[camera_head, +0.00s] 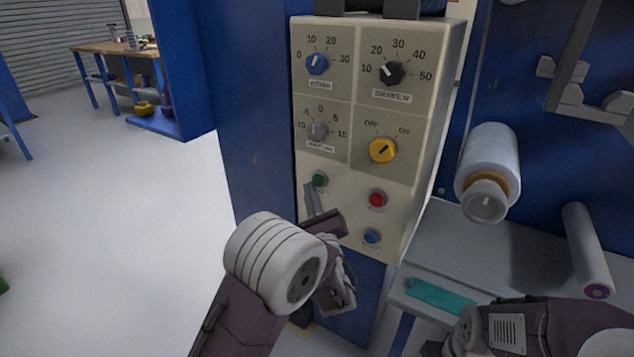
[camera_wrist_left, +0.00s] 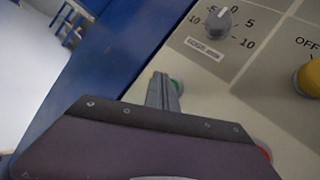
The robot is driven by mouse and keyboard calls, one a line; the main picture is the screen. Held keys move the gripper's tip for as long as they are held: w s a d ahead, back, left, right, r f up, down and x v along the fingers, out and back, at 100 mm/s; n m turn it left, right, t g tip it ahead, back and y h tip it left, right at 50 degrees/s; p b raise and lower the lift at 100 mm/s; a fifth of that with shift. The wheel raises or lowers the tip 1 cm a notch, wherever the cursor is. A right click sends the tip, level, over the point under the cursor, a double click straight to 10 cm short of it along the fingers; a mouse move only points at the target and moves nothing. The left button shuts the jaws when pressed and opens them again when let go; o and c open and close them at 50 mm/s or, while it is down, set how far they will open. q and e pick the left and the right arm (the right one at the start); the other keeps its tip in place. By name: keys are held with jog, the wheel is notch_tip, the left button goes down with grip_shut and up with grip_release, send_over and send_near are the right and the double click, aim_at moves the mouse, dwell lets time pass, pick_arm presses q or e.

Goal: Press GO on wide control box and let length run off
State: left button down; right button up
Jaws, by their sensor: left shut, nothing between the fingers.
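The wide control box (camera_head: 340,180) is cream coloured, with dials above and three buttons below. The green button (camera_head: 320,179) is at the upper left of the buttons; I cannot read a GO label on it. My left gripper (camera_head: 311,190) is shut and empty, its fingertips at or just in front of the green button. In the left wrist view the fingertips (camera_wrist_left: 163,82) cover most of the green button (camera_wrist_left: 177,84), so I cannot tell whether they touch it. My right arm shows at the lower right of the head view, but its fingers do not show.
A red button (camera_head: 377,199) and a blue button (camera_head: 371,236) sit close by. A yellow OFF/ON knob (camera_head: 383,150) is above them. A white film roll (camera_head: 488,165) and a thin roller (camera_head: 587,250) stick out at right. Open floor (camera_head: 120,230) lies at left.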

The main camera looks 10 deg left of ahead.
pick_arm(q)
jog(key=shift+w, duration=0.2)
jog(key=shift+w+d, duration=0.15)
jog(key=shift+w, duration=0.05)
jog(key=shift+w+d, duration=0.15)
jog(key=shift+w, duration=0.3)
dwell(0.7)
jog(key=shift+s, duration=0.15)
jog(key=shift+s+a+b, duration=0.3)
jog(key=shift+s+b, duration=0.05)
jog(key=shift+s, duration=0.35)
jog(key=s, duration=0.1)
jog(key=s+a, duration=0.1)
jog(key=s, duration=0.1)
jog(key=s+b, duration=0.1)
jog(key=shift+s+a, duration=0.35)
